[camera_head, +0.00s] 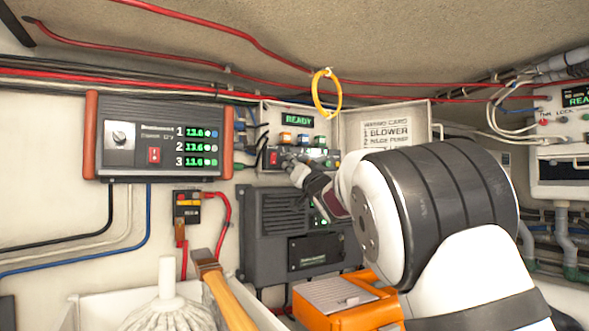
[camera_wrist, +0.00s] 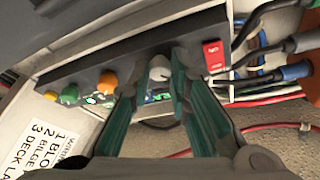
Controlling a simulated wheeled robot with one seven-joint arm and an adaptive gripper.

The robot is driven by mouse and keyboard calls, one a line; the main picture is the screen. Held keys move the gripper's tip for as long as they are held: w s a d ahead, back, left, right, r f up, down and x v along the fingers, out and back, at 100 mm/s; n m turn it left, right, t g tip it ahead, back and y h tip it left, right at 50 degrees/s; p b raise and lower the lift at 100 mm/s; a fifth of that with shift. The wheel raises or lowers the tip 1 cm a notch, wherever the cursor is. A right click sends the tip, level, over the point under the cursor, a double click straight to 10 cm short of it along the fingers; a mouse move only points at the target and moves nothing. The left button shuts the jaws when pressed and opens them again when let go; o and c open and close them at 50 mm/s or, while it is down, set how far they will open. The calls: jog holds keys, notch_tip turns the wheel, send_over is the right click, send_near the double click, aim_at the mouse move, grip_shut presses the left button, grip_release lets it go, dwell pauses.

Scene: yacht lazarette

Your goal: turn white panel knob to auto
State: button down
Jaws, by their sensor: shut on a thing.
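The control panel (camera_head: 297,121) with a green READY display hangs on the back wall in the head view. In the wrist view the panel face (camera_wrist: 135,72) appears upside down. A small white knob (camera_wrist: 160,68) sits on it between a red switch (camera_wrist: 213,55) and an orange button (camera_wrist: 107,82). My gripper (camera_wrist: 161,58) is shut on the white knob, one finger on each side. In the head view my gripper (camera_head: 291,162) reaches the panel's lower front. The fingers hide the knob's markings, so I cannot tell where it points.
An instruction card (camera_head: 387,130) stands right of the panel. A yellow ring (camera_head: 326,94) hangs above it. A black display unit (camera_head: 158,138) is at left. A mop (camera_head: 167,300), a wooden handle (camera_head: 232,290) and an orange case (camera_head: 335,297) lie below. Cables run along the wall.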

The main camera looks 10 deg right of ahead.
jog(key=shift+a+r+m+g+h+b, duration=0.1)
jog(key=shift+m+g+h+b, duration=0.35)
jog(key=shift+m, duration=1.1)
jog(key=shift+a+r+m+g+h+b, duration=0.1)
jog(key=shift+m+h+b, duration=0.6)
jog(key=shift+m, duration=0.8)
jog(key=shift+a+m+g+h+b, duration=0.1)
jog(key=shift+m+g+h+b, duration=0.2)
jog(key=shift+m+h, duration=0.85)
jog(key=shift+m, duration=0.6)
jog(key=c, duration=1.5)
grip_release()
jog(key=shift+s, duration=0.1)
jog(key=v, duration=1.2)
jog(key=shift+d, duration=0.2)
jog(key=shift+s, duration=0.1)
